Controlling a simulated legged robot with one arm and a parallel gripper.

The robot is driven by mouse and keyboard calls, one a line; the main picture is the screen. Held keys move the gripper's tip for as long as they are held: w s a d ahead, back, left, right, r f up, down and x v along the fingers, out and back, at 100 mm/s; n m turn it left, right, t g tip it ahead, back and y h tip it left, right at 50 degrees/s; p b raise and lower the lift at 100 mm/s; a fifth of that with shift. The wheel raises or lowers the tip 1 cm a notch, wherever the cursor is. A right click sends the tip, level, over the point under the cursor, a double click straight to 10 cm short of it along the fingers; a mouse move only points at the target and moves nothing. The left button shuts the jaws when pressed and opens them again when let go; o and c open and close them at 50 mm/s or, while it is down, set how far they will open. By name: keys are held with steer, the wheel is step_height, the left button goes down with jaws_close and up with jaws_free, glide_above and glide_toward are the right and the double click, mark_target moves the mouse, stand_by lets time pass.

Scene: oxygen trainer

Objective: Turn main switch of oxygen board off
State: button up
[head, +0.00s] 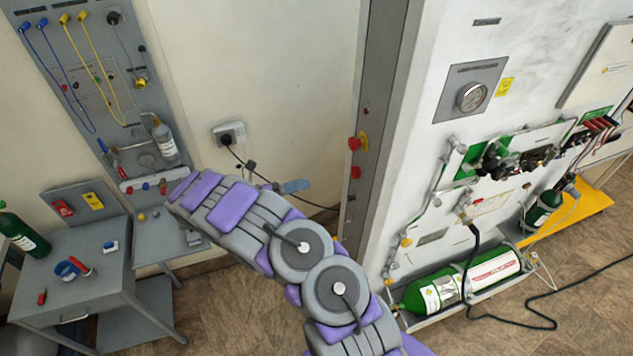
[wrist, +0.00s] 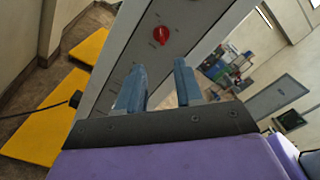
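A red rotary switch (wrist: 162,34) sits on a tall grey panel (wrist: 140,50) in the wrist view, beyond my fingertips. In the head view, the narrow grey column (head: 372,110) carries a red knob with a yellow base (head: 358,142) and a second red knob (head: 356,172) below it. I cannot tell for sure which of these is the switch seen in the wrist view. My gripper (wrist: 158,84) has its two blue fingers apart with nothing between them, and it does not touch the red switch. In the head view, a blue fingertip (head: 294,186) shows left of the column.
The white oxygen board (head: 440,150) with a gauge (head: 471,97) and pipes is right of the column. A green cylinder (head: 465,283) lies at its foot. A grey table (head: 100,285) stands at left. A black cable (head: 300,200) hangs from the wall socket (head: 229,134).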

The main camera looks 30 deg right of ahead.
steer(key=shift+v, duration=1.45)
steer(key=s+d+r+m+g+y+b, duration=0.15)
steer(key=s+m+y+b, duration=0.25)
steer(key=s+m+b, duration=0.4)
steer(key=s+d+r+m+g+y+b, duration=0.15)
steer(key=s+m+y+b, duration=0.35)
steer(key=s, duration=0.6)
steer(key=s+a+f+m+t+y+b, duration=0.2)
steer(key=s+a+f+m+y+b, duration=0.2)
steer(key=s+a, duration=0.4)
steer(key=s+a+f+m+t+y+b, duration=0.3)
steer(key=s+a+f+m+y+b, duration=0.1)
steer(key=s, duration=0.6)
steer(key=a+f+m+b, duration=0.1)
steer(key=a+f+m, duration=0.1)
steer(key=a+m, duration=0.1)
steer(key=shift+s+a+m+y, duration=0.3)
steer(key=shift+s+a, duration=0.1)
steer(key=shift+a, duration=0.5)
steer(key=shift+d, duration=0.2)
